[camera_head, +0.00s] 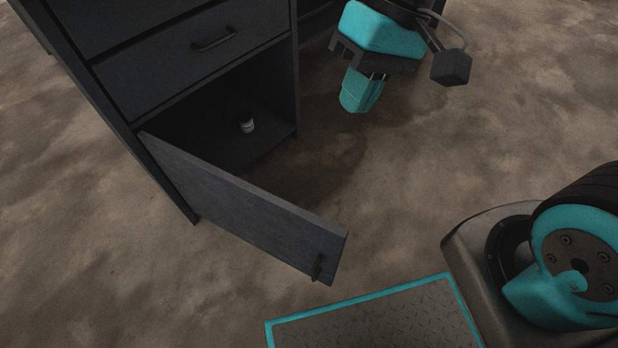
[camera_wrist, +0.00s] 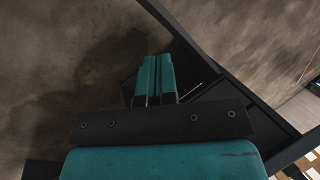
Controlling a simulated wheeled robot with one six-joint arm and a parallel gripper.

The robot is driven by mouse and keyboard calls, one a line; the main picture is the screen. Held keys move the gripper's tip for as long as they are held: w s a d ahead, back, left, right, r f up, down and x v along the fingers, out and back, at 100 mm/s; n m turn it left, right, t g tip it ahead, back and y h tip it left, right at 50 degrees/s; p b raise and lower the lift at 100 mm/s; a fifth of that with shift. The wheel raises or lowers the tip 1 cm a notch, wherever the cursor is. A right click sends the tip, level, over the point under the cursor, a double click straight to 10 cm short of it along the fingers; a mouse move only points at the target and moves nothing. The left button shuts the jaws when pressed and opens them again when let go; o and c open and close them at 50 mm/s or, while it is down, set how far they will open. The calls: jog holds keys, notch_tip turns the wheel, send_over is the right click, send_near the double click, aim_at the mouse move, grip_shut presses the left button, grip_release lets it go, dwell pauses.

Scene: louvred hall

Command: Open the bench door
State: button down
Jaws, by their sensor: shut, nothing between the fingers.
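The bench door (camera_head: 240,207) is a dark grey panel, hinged at its left edge, and stands wide open, swung out from the bench (camera_head: 185,50). Its dark handle (camera_head: 318,267) is near the free end. My gripper (camera_head: 358,100) is to the right of the bench opening, above the floor and apart from the door and its handle. Its teal fingers are together with nothing between them. They also show closed in the wrist view (camera_wrist: 155,78), with dark bench parts behind them.
Inside the open compartment stands a small pale cup-like object (camera_head: 247,125). Above it is a shut drawer with a dark handle (camera_head: 214,40). The brown floor (camera_head: 400,170) between the door and my base is clear.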

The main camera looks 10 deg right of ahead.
jog(key=w+f+m+g+p, duration=0.3)
jog(key=w+f+m, duration=0.3)
jog(key=w, duration=0.1)
jog(key=m+g+y+b, duration=0.1)
jog(key=m+g+y, duration=0.1)
jog(key=m, duration=0.3)
send_near(305, 212)
jog(key=w+f+x, duration=0.1)
jog(key=x, duration=0.6)
jog(key=shift+d, duration=0.2)
